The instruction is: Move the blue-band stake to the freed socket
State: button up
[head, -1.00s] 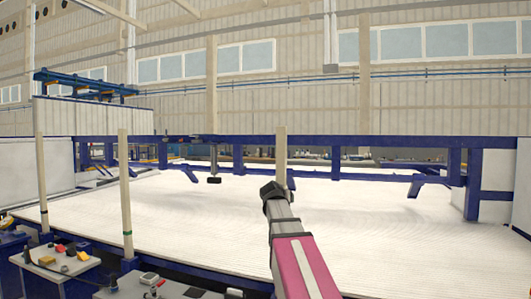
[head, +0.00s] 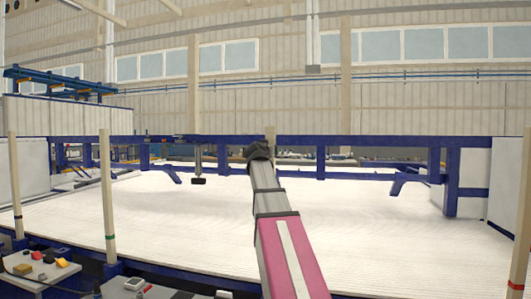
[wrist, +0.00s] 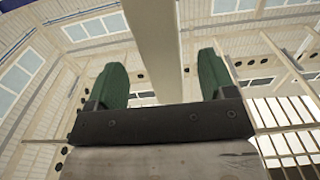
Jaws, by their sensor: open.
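My gripper (head: 260,150) is raised in front of a pale upright stake (head: 270,135), whose top shows just above it in the head view. In the wrist view, the green fingers of my gripper (wrist: 162,78) are apart, and the pale stake (wrist: 153,35) runs upward between or just behind them; contact cannot be told. Its band is hidden, so I cannot confirm it is the blue-band stake. Another stake (head: 107,190) has a greenish band low down. The far-left stake (head: 13,170) has a dark band of unclear colour. No empty socket is clearly visible.
A stake with a red band (head: 522,225) stands at the right edge. A wide white slatted bed (head: 330,240) lies ahead, with a blue frame (head: 350,143) across it. A small table (head: 40,268) with coloured items is at lower left.

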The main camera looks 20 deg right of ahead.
aim_at(271, 129)
jog(key=x, duration=0.7)
jog(key=shift+d, duration=0.2)
jog(key=shift+w, duration=0.15)
grip_shut()
jog(key=shift+r, duration=4.6)
jog(key=shift+r, duration=5.85)
